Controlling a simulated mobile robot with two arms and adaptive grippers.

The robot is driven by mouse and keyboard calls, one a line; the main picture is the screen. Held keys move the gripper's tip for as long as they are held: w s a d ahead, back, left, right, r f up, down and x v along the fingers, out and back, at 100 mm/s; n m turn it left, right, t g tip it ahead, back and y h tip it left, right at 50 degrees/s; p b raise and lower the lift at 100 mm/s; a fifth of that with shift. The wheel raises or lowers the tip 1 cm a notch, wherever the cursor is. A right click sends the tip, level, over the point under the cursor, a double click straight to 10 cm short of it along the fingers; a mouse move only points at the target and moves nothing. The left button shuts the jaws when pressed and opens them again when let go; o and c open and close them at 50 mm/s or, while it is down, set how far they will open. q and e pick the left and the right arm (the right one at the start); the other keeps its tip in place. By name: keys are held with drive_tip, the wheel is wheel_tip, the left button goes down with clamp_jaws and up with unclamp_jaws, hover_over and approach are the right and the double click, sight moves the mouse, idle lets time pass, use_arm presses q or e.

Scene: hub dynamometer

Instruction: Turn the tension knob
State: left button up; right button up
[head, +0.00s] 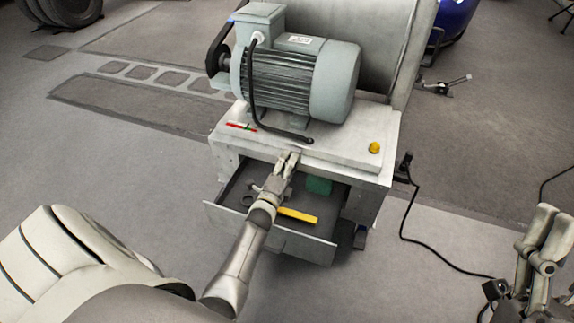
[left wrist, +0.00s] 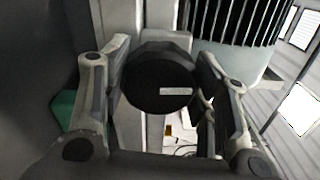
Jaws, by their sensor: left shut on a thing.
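The tension knob (left wrist: 160,80) is a black round knob with a pale mark on its face, seen in the left wrist view. My left gripper (head: 289,158) is at the front edge of the machine's top in the head view, above the open drawer. Its two fingers stand on either side of the knob in the left wrist view (left wrist: 163,88), shut on it. In the head view the gripper hides the knob. My right gripper (head: 548,228) is at the right edge, away from the machine; its opening is unclear.
A grey motor (head: 300,80) sits on the white cabinet (head: 345,150), with a yellow button (head: 374,147) at its right. The open drawer (head: 270,238) holds a yellow bar (head: 297,215) and a green object (head: 319,185). A black cable (head: 410,237) lies on the floor.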

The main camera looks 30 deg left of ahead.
use_arm(q)
drive_tip(key=shift+f, duration=0.1)
drive_tip(key=o, duration=1)
drive_tip(key=v, duration=1.2)
